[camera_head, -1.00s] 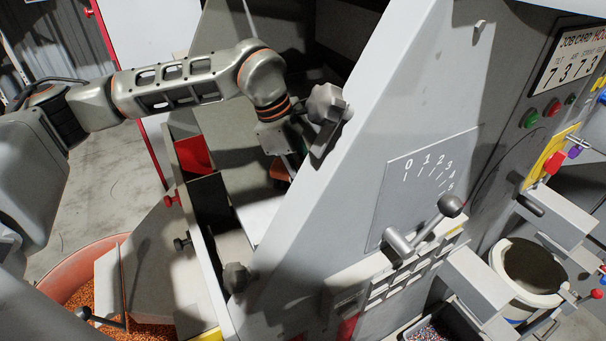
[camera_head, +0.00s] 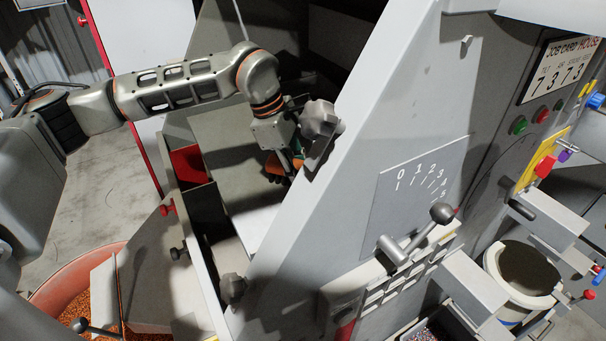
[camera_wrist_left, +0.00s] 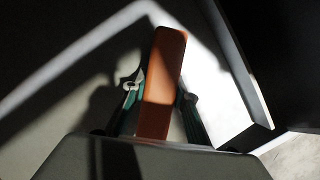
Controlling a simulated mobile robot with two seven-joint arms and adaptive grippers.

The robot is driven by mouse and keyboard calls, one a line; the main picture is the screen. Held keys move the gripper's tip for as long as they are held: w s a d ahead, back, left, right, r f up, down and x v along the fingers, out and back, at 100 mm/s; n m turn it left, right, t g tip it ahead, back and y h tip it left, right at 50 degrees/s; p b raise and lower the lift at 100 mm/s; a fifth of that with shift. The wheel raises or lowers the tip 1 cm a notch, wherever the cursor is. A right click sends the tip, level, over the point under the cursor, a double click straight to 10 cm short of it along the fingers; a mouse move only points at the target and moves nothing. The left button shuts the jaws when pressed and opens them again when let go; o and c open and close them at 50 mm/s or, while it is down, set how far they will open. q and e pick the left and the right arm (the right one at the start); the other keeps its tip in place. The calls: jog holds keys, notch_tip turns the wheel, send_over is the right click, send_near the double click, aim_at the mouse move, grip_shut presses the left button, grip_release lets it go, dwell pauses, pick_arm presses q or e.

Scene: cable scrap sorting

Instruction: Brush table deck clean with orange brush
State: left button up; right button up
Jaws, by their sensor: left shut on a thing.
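The orange brush (camera_head: 275,165) is partly hidden behind the machine's grey side panel in the head view. In the left wrist view its long orange body (camera_wrist_left: 164,75) lies between the two fingers. My left gripper (camera_head: 290,160) is shut on it, inside the machine over the table deck. The deck (camera_head: 252,224) is a pale grey surface, lit in part. In the left wrist view the deck (camera_wrist_left: 205,85) shows in bright light and dark shadow around the brush. I cannot tell whether the brush touches the deck. My right gripper is not in view.
The tall grey side panel (camera_head: 345,140) with dark knobs (camera_head: 321,118) stands close to my left wrist. A red-lined compartment (camera_head: 188,166) lies left of the deck. An orange tub of granules (camera_head: 68,290) stands at lower left. A lever (camera_head: 440,213) sticks out of the panel.

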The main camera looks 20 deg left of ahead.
pick_arm(q)
jog(key=shift+w+a+r+p, duration=0.15)
jog(key=shift+w+a+p, duration=0.55)
jog(key=shift+w+a, duration=0.5)
jog(key=shift+w+a+r, duration=0.1)
jog(key=shift+w+a, duration=0.4)
jog(key=shift+a, duration=0.4)
jog(key=shift+w+a+r, duration=0.2)
jog(key=shift+w+a, duration=0.45)
jog(key=shift+a, duration=0.1)
jog(key=shift+w+a+r, duration=0.15)
jog(key=shift+w+a, duration=0.5)
jog(key=shift+a, duration=0.05)
jog(key=shift+w+a+r, duration=0.2)
jog(key=shift+w+a, duration=0.45)
jog(key=shift+a, duration=0.1)
